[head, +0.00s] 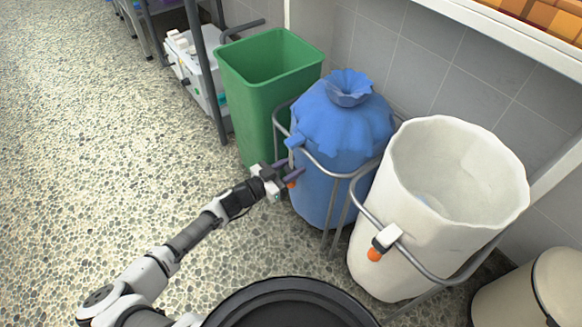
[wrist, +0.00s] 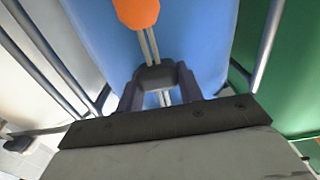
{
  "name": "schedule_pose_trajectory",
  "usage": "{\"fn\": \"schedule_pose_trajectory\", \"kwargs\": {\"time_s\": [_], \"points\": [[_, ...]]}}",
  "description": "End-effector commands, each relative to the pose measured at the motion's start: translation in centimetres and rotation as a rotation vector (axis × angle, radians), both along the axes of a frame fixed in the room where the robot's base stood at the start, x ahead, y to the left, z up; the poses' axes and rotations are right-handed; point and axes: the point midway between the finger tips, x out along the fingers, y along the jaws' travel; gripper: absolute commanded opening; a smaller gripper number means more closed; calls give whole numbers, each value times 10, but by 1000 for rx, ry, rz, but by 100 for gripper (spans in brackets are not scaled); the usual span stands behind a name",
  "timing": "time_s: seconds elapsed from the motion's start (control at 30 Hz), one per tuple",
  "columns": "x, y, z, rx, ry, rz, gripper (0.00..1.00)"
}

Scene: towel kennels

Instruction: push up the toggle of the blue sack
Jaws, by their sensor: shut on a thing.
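The blue sack (head: 335,190) stands upright in a metal ring stand, its top gathered into a ruffled neck. A blue tab (head: 294,141) sits at its rim on the near left side. My gripper (head: 286,177) is at the sack's front, below that tab. In the wrist view my gripper (wrist: 158,82) is shut on the dark toggle (wrist: 156,77), with a finger on each side. Two pale cords run through the toggle to an orange bead (wrist: 137,12). The bead also shows just below the fingers in the head view (head: 291,185). The fingers mostly hide the toggle there.
An open white sack (head: 440,180) with its own orange bead (head: 374,254) stands close on the right. A green bin (head: 268,80) stands on the left. Metal stand rails (head: 340,174) run near my gripper.

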Motion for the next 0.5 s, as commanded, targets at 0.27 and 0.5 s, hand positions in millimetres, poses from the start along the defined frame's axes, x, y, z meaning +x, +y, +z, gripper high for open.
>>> {"fn": "schedule_pose_trajectory", "kwargs": {"time_s": [0.27, 0.5], "points": [[0, 0, 20, 0, 0, -1, 0], [0, 0, 39, 0, 0, -1, 0]]}}
